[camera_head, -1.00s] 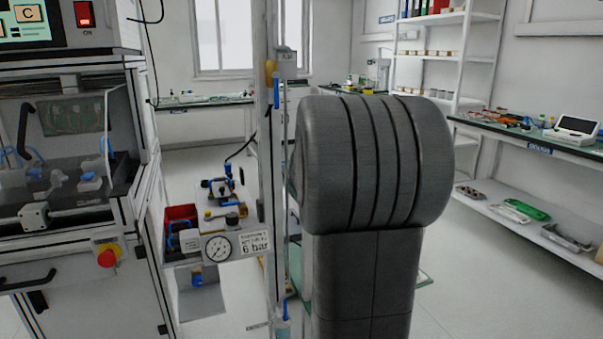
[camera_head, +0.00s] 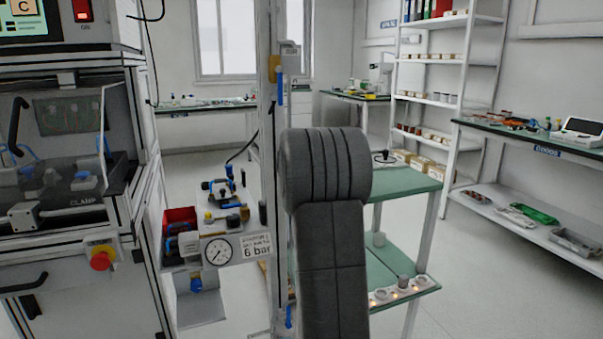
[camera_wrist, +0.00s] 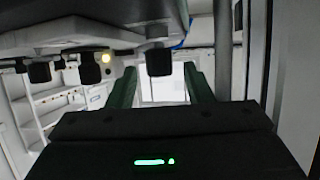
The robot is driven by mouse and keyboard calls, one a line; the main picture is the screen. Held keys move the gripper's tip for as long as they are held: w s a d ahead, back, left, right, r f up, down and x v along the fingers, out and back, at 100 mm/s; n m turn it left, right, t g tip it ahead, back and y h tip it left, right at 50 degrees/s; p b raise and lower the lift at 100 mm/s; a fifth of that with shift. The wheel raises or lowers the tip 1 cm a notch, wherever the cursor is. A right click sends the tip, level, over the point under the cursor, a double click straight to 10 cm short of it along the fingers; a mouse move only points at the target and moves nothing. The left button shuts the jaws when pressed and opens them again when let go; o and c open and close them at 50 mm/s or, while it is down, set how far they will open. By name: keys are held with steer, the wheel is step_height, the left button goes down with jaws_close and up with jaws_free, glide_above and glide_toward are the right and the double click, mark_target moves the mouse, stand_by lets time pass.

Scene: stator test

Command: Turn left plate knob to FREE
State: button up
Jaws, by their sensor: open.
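The wrist view appears turned over. In it, several dark knobs stick out from a pale plate (camera_wrist: 80,38) along the top. One knob (camera_wrist: 158,60) shows between the green fingers of my gripper (camera_wrist: 162,83). Two others, a middle knob (camera_wrist: 90,69) and an outer knob (camera_wrist: 40,72), are farther left. My gripper is open and empty, its fingers apart on both sides of the line to the first knob; I cannot tell the distance or touch. I cannot read FREE or tell which knob is the left plate knob. In the head view my arm hides my gripper.
In the head view, a machine with a red stop button (camera_head: 101,258) stands at left. Beside it is a small stand with a pressure gauge (camera_head: 218,251) and a red bin (camera_head: 180,214). A grey post (camera_head: 269,120) rises close to my arm. A green two-level table (camera_head: 405,183) is at right.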

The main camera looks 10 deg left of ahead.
steer(key=shift+x, duration=1.1)
steer(key=c, duration=1)
steer(key=shift+f+n+g+y+b, duration=0.1)
steer(key=shift+n+g+y+b, duration=0.3)
steer(key=shift+n+y+b, duration=1.1)
steer(key=n+g+y+b, duration=0.1)
steer(key=b, duration=0.3)
steer(key=shift+w+g, duration=0.1)
steer(key=shift+g, duration=0.2)
steer(key=shift+n+g+y, duration=0.9)
steer(key=shift+n+g, duration=0.1)
steer(key=shift+n, duration=0.1)
steer(key=shift+n+g+y+p, duration=0.5)
steer(key=shift+n+g+p, duration=0.25)
steer(key=shift+n+g, duration=0.05)
steer(key=shift+g, duration=0.3)
